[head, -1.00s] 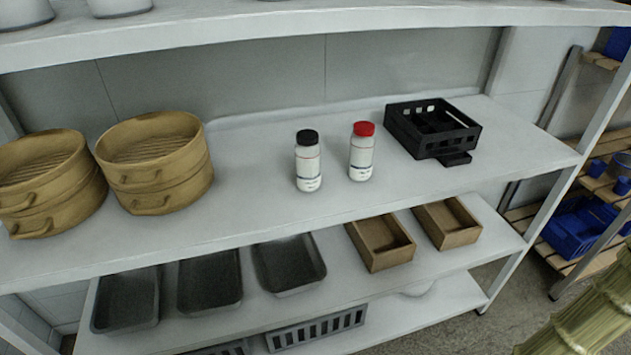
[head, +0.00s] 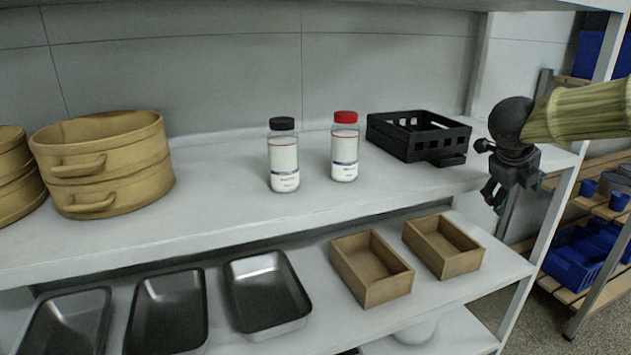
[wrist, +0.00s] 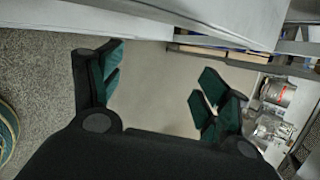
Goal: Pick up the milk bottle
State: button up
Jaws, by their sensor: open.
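Two white bottles stand upright side by side on the middle shelf in the head view. One bottle has a black cap (head: 284,160) and the other has a red cap (head: 344,150). I cannot tell from the labels which one is the milk bottle. My gripper (head: 490,198) is at the right, in front of the shelf's right end and well apart from both bottles. In the wrist view my gripper (wrist: 158,95) is open, with its green-padded fingers spread and only floor between them. No bottle shows in the wrist view.
A black crate (head: 391,150) stands right of the bottles, near my gripper. Bamboo steamers (head: 105,180) stand at the left. Metal trays (head: 265,322) and wooden boxes (head: 350,255) sit on the shelf below. The shelf surface in front of the bottles (head: 230,215) is clear.

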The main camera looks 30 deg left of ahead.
aim_at(284, 147)
jog(key=s+a+r+m+y+b, duration=0.1)
jog(key=s+a+r+b, duration=0.2)
jog(key=s+a+r, duration=0.3)
jog(key=s+a+r+m+y+b, duration=0.1)
jog(key=s+a+r+y+b, duration=0.2)
jog(key=a, duration=0.5)
jog(key=s+a+r+g+y+b, duration=0.1)
jog(key=s+a+r+g+b, duration=0.15)
jog(key=s+a, duration=0.85)
jog(key=s+a+r+g+b, duration=0.1)
jog(key=s+a+b, duration=0.3)
jog(key=s+a, duration=0.8)
jog(key=shift+n, duration=0.4)
jog(key=w+a, duration=0.1)
jog(key=w+b, duration=0.1)
jog(key=w, duration=0.1)
jog(key=w+a, duration=0.1)
jog(key=shift+w+a, duration=0.3)
jog(key=shift+a, duration=0.05)
jog(key=shift+w+a+f+b, duration=0.3)
jog(key=shift+w+a+b, duration=0.15)
jog(key=shift+w+a, duration=0.25)
jog(key=shift+w+a+f+b, duration=0.25)
jog(key=shift+w+a+b, duration=0.25)
jog(key=shift+w, duration=0.25)
jog(key=shift+c, duration=0.4)
jog(key=c, duration=1.2)
